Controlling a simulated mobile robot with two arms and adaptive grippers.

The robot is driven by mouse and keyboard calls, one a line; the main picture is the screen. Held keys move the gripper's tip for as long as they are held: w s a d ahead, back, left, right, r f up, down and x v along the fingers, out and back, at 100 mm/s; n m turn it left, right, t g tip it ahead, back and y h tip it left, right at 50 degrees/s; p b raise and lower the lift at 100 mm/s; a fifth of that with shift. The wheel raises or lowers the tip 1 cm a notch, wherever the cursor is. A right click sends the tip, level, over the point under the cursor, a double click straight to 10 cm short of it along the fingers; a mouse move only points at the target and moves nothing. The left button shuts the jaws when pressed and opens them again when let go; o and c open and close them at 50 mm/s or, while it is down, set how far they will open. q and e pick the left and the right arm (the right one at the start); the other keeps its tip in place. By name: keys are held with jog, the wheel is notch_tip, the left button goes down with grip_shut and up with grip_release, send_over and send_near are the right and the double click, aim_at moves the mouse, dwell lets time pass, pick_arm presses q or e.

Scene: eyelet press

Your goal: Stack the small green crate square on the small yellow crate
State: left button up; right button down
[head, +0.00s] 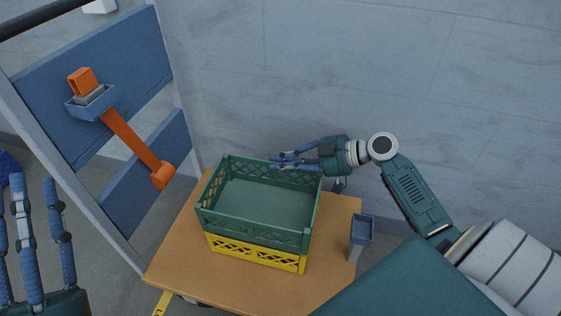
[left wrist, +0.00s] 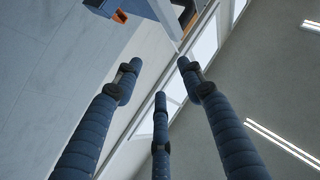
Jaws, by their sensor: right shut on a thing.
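The small green crate (head: 252,229) is upright and empty, directly above the small yellow crate (head: 256,254) on a wooden table. Their near walls look roughly lined up; I cannot tell whether the far edges match or whether a thin gap remains. The yellow crate is mostly hidden beneath the green one. My right gripper (head: 277,161) is shut on the green crate's far rim, reaching in from the right. My left gripper (head: 33,183) is open and empty at the lower left, away from the crates; its spread fingers also show in the left wrist view (left wrist: 158,85).
The wooden table (head: 180,262) has some bare room left of the crates. A small blue holder (head: 361,230) on a post stands at its right edge. A blue panel rack (head: 150,60) with an orange-handled tool (head: 133,139) is at the left. A grey wall is behind.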

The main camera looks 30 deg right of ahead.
pick_arm(q)
jog(key=shift+s+a+r+t+h, duration=0.1)
jog(key=shift+s+r+t+h, duration=0.4)
jog(key=shift+s+r, duration=0.5)
pick_arm(e)
jog(key=shift+f, duration=0.2)
dwell(0.6)
